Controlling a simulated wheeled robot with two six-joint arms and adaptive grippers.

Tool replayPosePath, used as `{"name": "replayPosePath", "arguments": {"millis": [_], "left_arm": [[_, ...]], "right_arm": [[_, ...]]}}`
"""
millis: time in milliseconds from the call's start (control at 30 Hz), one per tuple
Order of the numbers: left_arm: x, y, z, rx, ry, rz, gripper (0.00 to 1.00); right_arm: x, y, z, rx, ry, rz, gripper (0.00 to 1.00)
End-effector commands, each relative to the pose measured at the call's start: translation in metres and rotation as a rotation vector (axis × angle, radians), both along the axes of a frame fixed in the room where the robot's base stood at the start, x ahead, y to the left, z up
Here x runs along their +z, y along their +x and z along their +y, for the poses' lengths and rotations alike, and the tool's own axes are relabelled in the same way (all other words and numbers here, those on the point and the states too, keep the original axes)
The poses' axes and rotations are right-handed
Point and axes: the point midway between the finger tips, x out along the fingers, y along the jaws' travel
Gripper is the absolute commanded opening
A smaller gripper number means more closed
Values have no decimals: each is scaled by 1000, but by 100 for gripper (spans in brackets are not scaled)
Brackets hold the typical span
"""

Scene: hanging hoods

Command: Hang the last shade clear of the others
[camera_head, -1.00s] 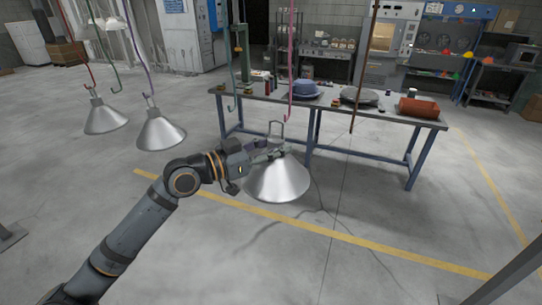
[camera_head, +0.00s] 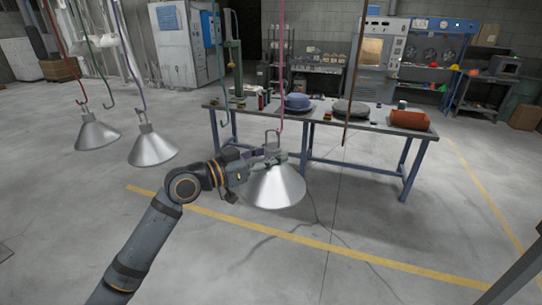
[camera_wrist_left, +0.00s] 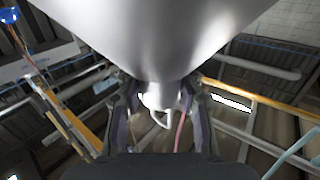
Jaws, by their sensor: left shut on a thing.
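My left gripper (camera_head: 266,155) is shut on the neck of a silver cone-shaped shade (camera_head: 275,188), held upright in mid-air in front of the table. Its wire loop stands up above the gripper. The pink hook (camera_head: 281,100) hangs down close beside that loop; I cannot tell if they touch. In the left wrist view the shade (camera_wrist_left: 155,35) fills the top, and the gripper fingers (camera_wrist_left: 160,98) flank its neck. Two similar shades hang at left, one (camera_head: 97,134) on the red hook (camera_head: 68,60), one (camera_head: 153,149) on the purple hook (camera_head: 130,60). My right gripper is out of view.
A green hook (camera_head: 97,70) hangs empty between the two hung shades. A teal hook (camera_head: 220,80) and a brown hook (camera_head: 354,80) hang either side of the pink one.

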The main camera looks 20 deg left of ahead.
Motion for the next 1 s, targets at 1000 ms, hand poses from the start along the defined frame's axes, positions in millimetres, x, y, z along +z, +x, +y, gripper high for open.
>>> {"name": "replayPosePath", "arguments": {"millis": [1000], "left_arm": [[1, 23, -1, 0, 0, -2, 0]], "right_arm": [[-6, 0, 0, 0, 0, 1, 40]]}}
